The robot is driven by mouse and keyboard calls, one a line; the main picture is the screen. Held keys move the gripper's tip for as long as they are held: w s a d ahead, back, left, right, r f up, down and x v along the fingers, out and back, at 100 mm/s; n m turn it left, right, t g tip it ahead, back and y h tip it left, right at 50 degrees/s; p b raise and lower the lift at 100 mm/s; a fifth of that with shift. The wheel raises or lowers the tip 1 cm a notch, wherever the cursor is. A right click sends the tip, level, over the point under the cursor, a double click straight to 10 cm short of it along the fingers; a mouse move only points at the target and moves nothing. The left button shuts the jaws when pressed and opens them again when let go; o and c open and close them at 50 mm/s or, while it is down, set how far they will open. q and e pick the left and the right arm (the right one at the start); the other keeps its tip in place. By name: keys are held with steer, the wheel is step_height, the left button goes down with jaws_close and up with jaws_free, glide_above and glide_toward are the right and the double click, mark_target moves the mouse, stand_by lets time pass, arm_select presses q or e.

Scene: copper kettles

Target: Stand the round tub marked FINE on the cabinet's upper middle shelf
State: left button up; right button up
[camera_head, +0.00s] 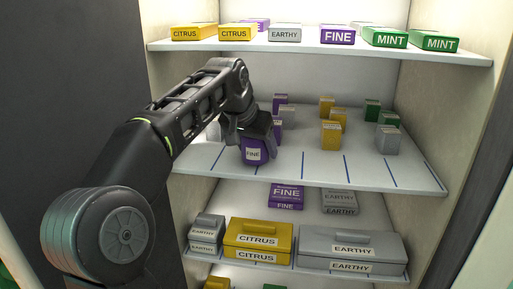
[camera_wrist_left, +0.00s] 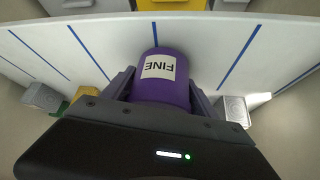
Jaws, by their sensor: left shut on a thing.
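The round purple tub (camera_head: 254,155) has a white label marked FINE. My left gripper (camera_head: 256,138) is shut on it and holds it from behind and above. In the left wrist view the tub (camera_wrist_left: 160,92) sits between the two fingers of the left gripper (camera_wrist_left: 158,100), its label facing out. The tub is at the front part of the cabinet shelf with blue lines (camera_head: 321,172), left of the middle. I cannot tell whether its base touches the shelf. My right gripper is not in view.
On the lined shelf, small purple, yellow (camera_head: 331,135), green and grey (camera_head: 388,140) boxes stand toward the back. The shelf above (camera_head: 330,48) holds a row of labelled boxes. Below are large CITRUS (camera_head: 258,233) and EARTHY (camera_head: 350,243) boxes. The lined shelf's front right is clear.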

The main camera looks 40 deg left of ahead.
arm_select(q)
steer(key=shift+f, duration=0.35)
steer(key=shift+f, duration=0.15)
steer(key=o, duration=1.5)
steer(key=shift+s, duration=0.1)
steer(key=shift+r, duration=0.2)
steer(key=b+v, duration=0.1)
steer(key=v, duration=0.6)
steer(key=shift+s+r, duration=0.1)
steer(key=shift+r, duration=0.05)
